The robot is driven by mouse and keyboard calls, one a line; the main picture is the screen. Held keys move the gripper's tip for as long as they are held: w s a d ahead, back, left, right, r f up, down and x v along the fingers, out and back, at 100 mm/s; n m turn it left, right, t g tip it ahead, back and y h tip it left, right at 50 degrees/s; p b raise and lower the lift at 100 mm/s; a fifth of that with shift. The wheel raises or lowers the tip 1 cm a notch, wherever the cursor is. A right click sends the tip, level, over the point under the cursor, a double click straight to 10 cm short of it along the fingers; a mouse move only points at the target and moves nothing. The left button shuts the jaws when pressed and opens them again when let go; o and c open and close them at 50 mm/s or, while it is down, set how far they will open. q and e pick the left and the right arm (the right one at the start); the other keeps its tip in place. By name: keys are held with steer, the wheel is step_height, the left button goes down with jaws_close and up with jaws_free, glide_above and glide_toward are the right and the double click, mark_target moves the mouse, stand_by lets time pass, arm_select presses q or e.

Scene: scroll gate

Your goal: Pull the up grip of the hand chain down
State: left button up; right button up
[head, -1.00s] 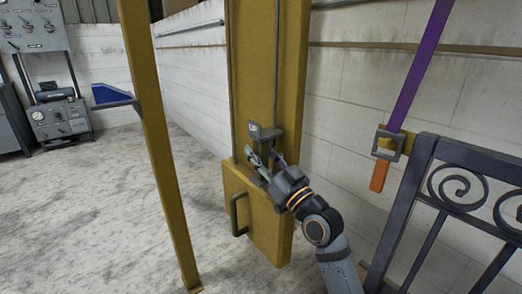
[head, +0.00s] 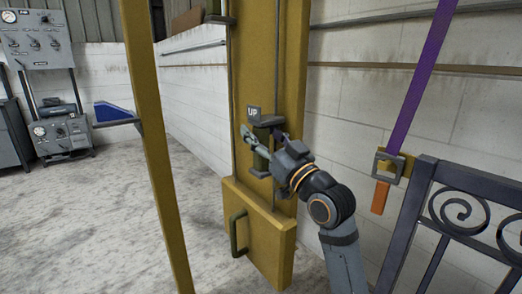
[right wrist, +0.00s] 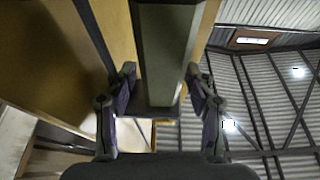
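The up grip (head: 262,160) is a dark green upright handle between two dark flanges, beneath a small grey "UP" sign (head: 254,112). It is at the front of a wide yellow post, above a yellow box. My right gripper (head: 264,139) reaches it from the right, high on the handle. In the right wrist view the grip (right wrist: 168,55) stands between the two fingers, whose tips close in against both its sides. Part of the grip is hidden by the fingers. My left gripper is not in view.
The yellow box (head: 262,240) with a green handle (head: 236,234) is below the grip. A purple strap (head: 420,90) and a dark scrolled gate (head: 465,215) are at right.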

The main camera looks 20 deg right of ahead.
steer(key=shift+s+r, duration=0.15)
steer(key=shift+r, duration=0.2)
